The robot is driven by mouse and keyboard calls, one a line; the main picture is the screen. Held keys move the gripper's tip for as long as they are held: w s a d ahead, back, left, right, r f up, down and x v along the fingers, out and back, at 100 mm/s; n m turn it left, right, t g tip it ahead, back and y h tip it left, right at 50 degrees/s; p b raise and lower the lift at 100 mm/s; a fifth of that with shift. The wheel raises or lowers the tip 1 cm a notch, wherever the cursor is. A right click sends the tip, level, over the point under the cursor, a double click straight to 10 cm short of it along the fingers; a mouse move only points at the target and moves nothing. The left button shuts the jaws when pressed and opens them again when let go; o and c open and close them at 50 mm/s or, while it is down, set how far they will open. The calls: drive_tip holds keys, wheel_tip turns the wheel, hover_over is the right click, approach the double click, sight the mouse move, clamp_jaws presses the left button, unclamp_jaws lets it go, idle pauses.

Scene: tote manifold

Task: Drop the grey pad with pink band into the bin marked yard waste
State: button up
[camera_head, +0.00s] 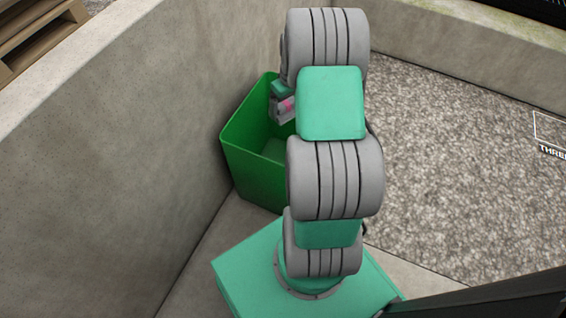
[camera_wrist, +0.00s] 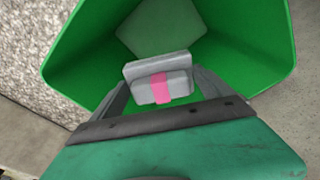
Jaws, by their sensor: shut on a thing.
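The grey pad with a pink band (camera_wrist: 172,72) is held between the fingers of my gripper (camera_wrist: 160,90) in the wrist view. In the head view the pad (camera_head: 284,110) shows partly, beside my arm. My gripper is shut on it, above the open mouth of a green bin (camera_wrist: 256,72). In the head view the green bin (camera_head: 255,165) stands by the concrete wall, partly hidden behind my arm. No marking on the bin can be read in either view. A paler patch shows on the bin's floor.
A concrete wall (camera_head: 120,150) runs along the left and back of the bin. A gravel area (camera_head: 450,160) lies to the right, with a partly seen white-outlined sign or marking (camera_head: 550,130). A wooden pallet (camera_head: 35,35) is at the top left, beyond the wall.

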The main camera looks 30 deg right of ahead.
drive_tip(key=shift+f, duration=0.1)
drive_tip(key=o, duration=1.4)
drive_tip(key=r+p, duration=0.1)
drive_tip(key=r, duration=0.4)
drive_tip(key=s+r+p, duration=0.1)
drive_tip(key=r, duration=0.1)
drive_tip(key=shift+r+p, duration=0.35)
drive_tip(key=shift+r, duration=0.05)
